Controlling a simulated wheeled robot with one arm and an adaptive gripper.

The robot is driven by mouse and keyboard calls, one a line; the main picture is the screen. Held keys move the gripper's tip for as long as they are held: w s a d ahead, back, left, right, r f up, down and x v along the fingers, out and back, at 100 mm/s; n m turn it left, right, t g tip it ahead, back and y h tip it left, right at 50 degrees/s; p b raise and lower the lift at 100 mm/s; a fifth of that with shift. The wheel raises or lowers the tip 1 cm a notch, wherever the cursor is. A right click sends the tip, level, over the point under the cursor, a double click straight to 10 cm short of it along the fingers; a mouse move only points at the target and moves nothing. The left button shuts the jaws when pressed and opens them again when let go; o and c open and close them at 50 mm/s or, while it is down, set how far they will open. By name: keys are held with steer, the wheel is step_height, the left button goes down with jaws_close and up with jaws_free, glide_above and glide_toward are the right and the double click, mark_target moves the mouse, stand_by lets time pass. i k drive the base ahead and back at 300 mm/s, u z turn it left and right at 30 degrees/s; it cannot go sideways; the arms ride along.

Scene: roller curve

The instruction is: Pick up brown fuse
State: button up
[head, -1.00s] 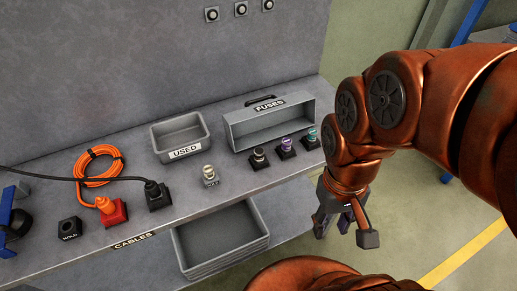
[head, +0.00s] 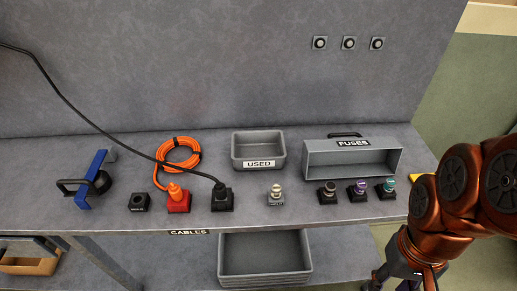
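A dark brownish fuse (head: 328,188) stands upright in a black socket on the grey bench, left of a purple fuse (head: 358,187) and a teal fuse (head: 388,184). A cream fuse (head: 276,190) stands in a grey socket further left. My gripper (head: 390,284) is at the bottom right, below and in front of the bench edge, well apart from the fuses. It is cut off by the picture's edge, and its fingertips are hard to make out.
The open FUSES box (head: 352,173) stands behind the three right fuses, and the USED bin (head: 258,165) is left of it. Orange and black cable plugs, a black socket (head: 139,203) and a blue clamp-like tool (head: 97,180) are on the left. A grey tray (head: 265,255) is below.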

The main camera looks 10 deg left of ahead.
mark_target(331, 186)
steer(key=u, duration=3.2)
steer(key=k, duration=0.7)
steer(key=z, duration=0.85)
